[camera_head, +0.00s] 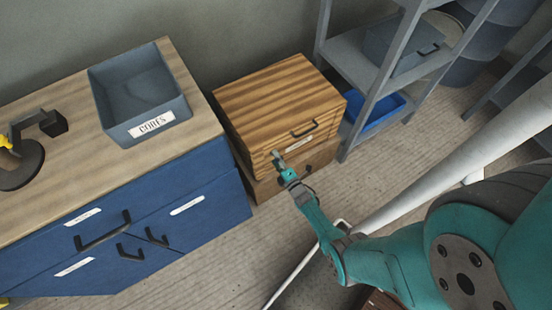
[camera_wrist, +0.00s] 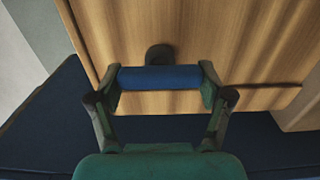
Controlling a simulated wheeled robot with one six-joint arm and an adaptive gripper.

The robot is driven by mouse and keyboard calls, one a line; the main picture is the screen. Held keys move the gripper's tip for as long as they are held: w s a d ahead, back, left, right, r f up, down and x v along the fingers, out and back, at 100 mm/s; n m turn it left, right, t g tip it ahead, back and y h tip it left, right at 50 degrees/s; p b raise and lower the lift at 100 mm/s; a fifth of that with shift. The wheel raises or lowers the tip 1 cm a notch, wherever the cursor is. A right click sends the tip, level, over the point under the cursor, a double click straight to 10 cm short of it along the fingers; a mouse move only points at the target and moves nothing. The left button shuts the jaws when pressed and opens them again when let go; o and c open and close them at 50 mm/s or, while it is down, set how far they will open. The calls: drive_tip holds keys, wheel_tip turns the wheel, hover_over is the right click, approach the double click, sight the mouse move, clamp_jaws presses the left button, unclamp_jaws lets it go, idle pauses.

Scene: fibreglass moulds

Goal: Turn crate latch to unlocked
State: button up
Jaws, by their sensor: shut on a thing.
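My gripper (camera_head: 285,168) is at the left part of the crate's front, at the small latch (camera_head: 278,156). In the wrist view, my gripper (camera_wrist: 159,88) has its two fingers at the ends of a blue bar, the latch's handle (camera_wrist: 158,78), and is shut on it. A dark round mount (camera_wrist: 160,53) shows behind the bar, against the crate's wood (camera_wrist: 220,40). The bar lies level across the wrist picture. I cannot tell locked from unlocked.
A blue cabinet (camera_head: 150,215) with a wooden top stands close to the crate's left. It bears a grey labelled bin (camera_head: 138,95). A grey shelf (camera_head: 375,85) with a blue tray (camera_head: 372,112) stands at the right. The floor before the crate (camera_head: 240,245) is clear.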

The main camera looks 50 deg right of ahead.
drive_tip(key=shift+w, duration=0.1)
idle(0.3)
drive_tip(key=o, duration=1.1)
drive_tip(key=v, duration=1.2)
